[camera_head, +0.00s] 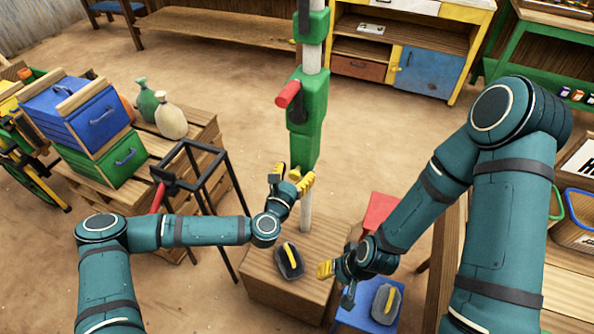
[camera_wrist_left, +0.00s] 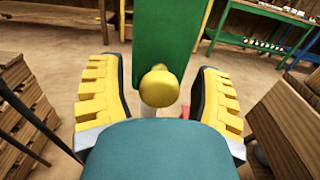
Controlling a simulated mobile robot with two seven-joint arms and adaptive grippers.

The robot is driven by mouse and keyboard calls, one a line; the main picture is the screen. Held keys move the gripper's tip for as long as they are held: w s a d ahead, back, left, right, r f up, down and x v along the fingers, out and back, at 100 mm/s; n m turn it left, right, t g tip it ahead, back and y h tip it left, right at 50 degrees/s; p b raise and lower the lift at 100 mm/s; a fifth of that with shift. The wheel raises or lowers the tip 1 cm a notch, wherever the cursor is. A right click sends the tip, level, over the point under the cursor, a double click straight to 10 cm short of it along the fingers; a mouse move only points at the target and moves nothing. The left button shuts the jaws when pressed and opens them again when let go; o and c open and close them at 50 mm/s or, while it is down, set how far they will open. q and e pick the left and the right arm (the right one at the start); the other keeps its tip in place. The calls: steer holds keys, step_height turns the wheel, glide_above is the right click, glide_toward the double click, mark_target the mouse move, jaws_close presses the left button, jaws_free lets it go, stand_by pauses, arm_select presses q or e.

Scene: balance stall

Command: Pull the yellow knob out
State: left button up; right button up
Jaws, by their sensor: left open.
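The yellow knob (camera_wrist_left: 159,86) sticks out of the lower end of the green housing (camera_wrist_left: 165,35) in the left wrist view. In the head view a small part of the knob (camera_head: 295,173) shows below the green housing (camera_head: 309,130). My left gripper (camera_head: 292,180) is open, with one yellow-padded finger on each side of the knob. In the wrist view gaps show between the knob and both fingers of the left gripper (camera_wrist_left: 163,95). My right gripper (camera_head: 335,282) is low at the right, near the wooden box; its opening is unclear.
A red handle (camera_head: 288,94) juts from the housing higher up. A wooden box (camera_head: 290,290) below carries a dark weight with a yellow handle (camera_head: 290,260). A blue box (camera_head: 362,318) with a similar weight is at right. A black frame (camera_head: 215,190) stands left.

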arm_select(q)
steer(key=shift+w+d, duration=0.2)
steer(key=shift+w, duration=0.3)
jaws_close()
steer(key=shift+s, duration=0.1)
steer(key=shift+v, duration=1.55)
jaws_free()
